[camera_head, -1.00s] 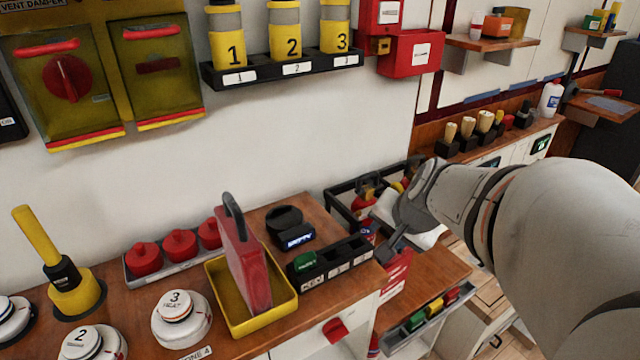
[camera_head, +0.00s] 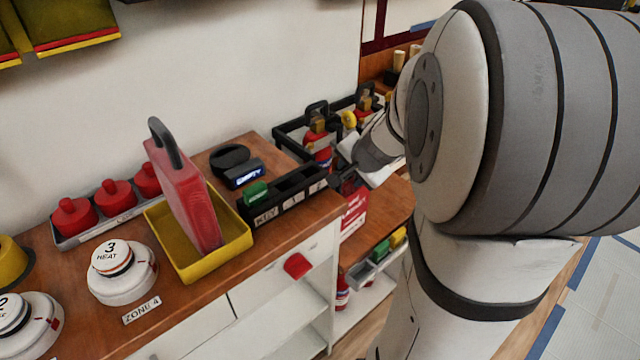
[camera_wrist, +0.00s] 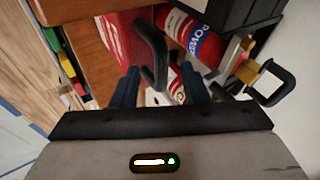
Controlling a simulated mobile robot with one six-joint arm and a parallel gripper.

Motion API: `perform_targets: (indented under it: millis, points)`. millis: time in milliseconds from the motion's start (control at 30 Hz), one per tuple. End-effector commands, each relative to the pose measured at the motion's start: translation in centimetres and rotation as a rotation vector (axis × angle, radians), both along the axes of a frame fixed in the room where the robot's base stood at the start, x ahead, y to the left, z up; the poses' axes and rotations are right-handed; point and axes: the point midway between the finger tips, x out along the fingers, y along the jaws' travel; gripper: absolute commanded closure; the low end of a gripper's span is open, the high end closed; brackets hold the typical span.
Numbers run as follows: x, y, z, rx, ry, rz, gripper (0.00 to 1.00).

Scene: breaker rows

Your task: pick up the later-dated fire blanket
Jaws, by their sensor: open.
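A red case (camera_head: 353,213) with white lettering, apparently a fire blanket, stands at the brown lower shelf beside the counter's right end. It also shows in the wrist view (camera_wrist: 116,42), with a black loop handle. Another red case (camera_head: 188,200) with a black handle stands upright in a yellow tray on the counter. No date is readable on either. My gripper (camera_wrist: 160,88) is open, its two dark fingers on either side of the handle's lower end in the wrist view. I cannot tell whether they touch it. In the head view my gripper (camera_head: 343,180) is above the lettered case.
A red powder extinguisher (camera_wrist: 192,38) is close to the fingers. A black key rack (camera_head: 285,198) stands at the counter's right end. A black-framed rack (camera_head: 292,135) with extinguishers is behind. A grey tray (camera_head: 370,264) of coloured blocks hangs below.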

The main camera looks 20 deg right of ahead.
Motion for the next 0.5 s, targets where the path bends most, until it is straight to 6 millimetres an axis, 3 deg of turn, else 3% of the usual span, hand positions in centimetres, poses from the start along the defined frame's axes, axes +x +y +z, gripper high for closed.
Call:
perform_targets:
  millis: [267,500]
  points:
    - [0.19,-0.04,-0.20,-0.001,0.000,0.000,0.60]
    - [0.17,-0.07,-0.20,-0.001,0.000,-0.001,0.80]
